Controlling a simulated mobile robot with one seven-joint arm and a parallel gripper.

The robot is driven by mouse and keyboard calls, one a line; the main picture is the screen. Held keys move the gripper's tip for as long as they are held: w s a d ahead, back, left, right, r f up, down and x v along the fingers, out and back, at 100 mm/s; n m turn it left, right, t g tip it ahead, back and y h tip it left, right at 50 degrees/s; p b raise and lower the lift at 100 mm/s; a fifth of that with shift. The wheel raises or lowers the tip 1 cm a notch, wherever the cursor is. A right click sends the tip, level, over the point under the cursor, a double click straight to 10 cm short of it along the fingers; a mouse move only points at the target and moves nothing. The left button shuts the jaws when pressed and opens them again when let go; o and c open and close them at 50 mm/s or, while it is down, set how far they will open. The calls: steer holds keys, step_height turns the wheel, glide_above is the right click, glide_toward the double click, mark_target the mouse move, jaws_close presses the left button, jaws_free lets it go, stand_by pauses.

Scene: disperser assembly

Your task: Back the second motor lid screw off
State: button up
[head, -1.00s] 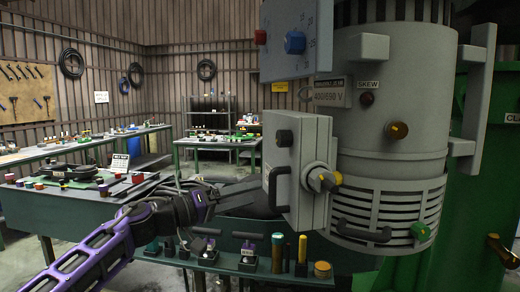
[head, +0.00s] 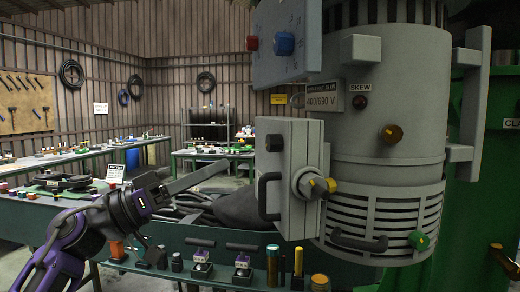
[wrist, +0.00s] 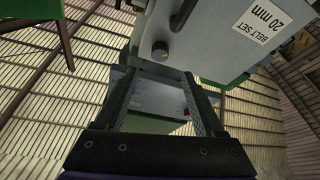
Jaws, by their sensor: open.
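The grey motor (head: 390,120) stands at the right in the head view, with a grey box (head: 312,150) on its left side. The box's left face is the lid (head: 270,165), with a black handle and a dark round screw head (head: 274,142) above it. In the wrist view the lid (wrist: 215,40) has a dark screw head with a brass-coloured face (wrist: 160,50); I cannot tell whether it is the same screw. My gripper (head: 226,164) is open and empty, left of the lid and apart from it. The wrist view shows its fingers (wrist: 163,74) spread below the screw.
Brass and grey fittings (head: 315,185) jut from the box's front. A green bench (head: 215,262) below holds several small parts and upright cylinders. A grey panel with knobs (head: 285,42) hangs above the box. Open air lies left of the lid.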

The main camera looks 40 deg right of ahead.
mark_target(268, 145)
steer(key=x, duration=0.9)
steer(key=shift+d+r, duration=0.1)
steer(key=shift+d, duration=0.1)
jaws_close()
